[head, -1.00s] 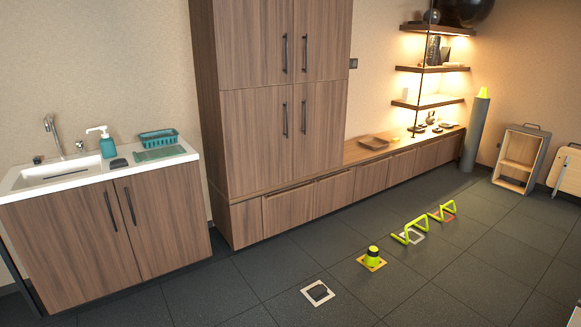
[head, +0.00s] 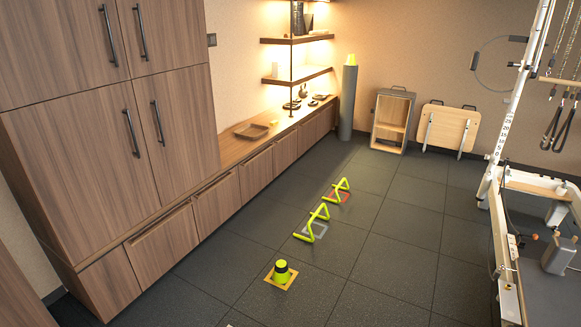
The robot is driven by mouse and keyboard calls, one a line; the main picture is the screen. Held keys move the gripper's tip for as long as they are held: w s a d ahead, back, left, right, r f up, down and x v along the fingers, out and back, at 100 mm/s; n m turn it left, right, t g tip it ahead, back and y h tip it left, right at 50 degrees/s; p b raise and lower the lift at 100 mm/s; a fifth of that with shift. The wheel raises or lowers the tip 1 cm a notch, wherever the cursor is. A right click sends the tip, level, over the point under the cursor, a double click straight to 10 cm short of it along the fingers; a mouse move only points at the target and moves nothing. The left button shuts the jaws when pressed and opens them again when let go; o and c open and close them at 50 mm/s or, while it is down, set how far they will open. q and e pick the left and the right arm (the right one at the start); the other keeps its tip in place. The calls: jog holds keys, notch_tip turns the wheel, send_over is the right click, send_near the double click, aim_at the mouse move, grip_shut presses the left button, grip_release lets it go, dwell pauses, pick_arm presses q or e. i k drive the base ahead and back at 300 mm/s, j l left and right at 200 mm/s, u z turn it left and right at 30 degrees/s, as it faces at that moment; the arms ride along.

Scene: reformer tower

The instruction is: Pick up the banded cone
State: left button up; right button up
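A small yellow-green cone with a dark band (head: 281,271) stands upright on the floor in the head view, low and near the middle. It sits on an orange-edged square marker (head: 290,283). Neither of my grippers is in view.
Two yellow-green hurdles (head: 313,222) (head: 340,190) stand on floor markers beyond the cone. Wooden cabinets (head: 95,190) and a low bench run along the left. A reformer tower frame (head: 507,120) stands at the right. Dark floor tiles are clear around the cone.

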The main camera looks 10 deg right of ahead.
aim_at(281, 274)
jog(key=i+l+z, duration=0.15)
jog(key=i+z, duration=0.2)
jog(key=i, duration=0.35)
jog(key=i+z, duration=0.3)
jog(key=i, duration=0.45)
